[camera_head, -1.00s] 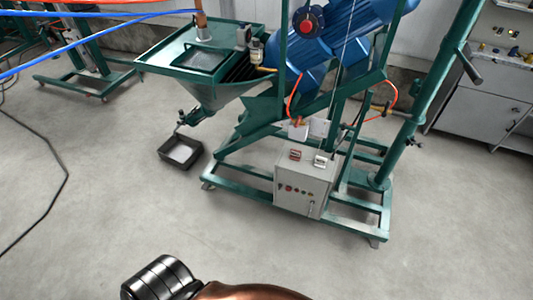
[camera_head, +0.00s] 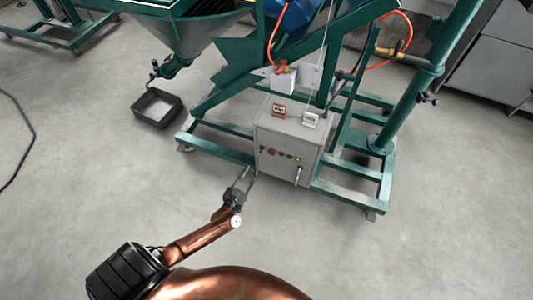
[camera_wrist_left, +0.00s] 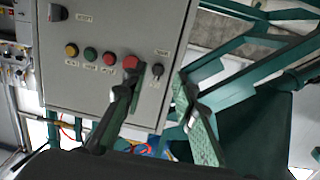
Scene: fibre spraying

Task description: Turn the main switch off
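The grey control box (camera_head: 286,155) stands on the green machine frame. Its front has a row of small buttons (camera_head: 280,153) and a separate switch (camera_head: 299,169) at the lower right. The wrist view looks turned over: it shows the box face (camera_wrist_left: 105,25), yellow, green and red buttons (camera_wrist_left: 91,54), a black knob (camera_wrist_left: 158,70) and a separate dark switch (camera_wrist_left: 57,13) at upper left. Labels are unreadable, so I cannot tell which is the main switch. My left gripper (camera_head: 246,178) is just before the box's left front edge. Its fingers (camera_wrist_left: 160,78) are apart and empty. My right gripper is out of view.
Green frame rails (camera_head: 220,150) run low beside the box. A black tray (camera_head: 158,108) sits on the floor under the hopper (camera_head: 180,38). A green post (camera_head: 408,95) stands at right. The floor in front is clear.

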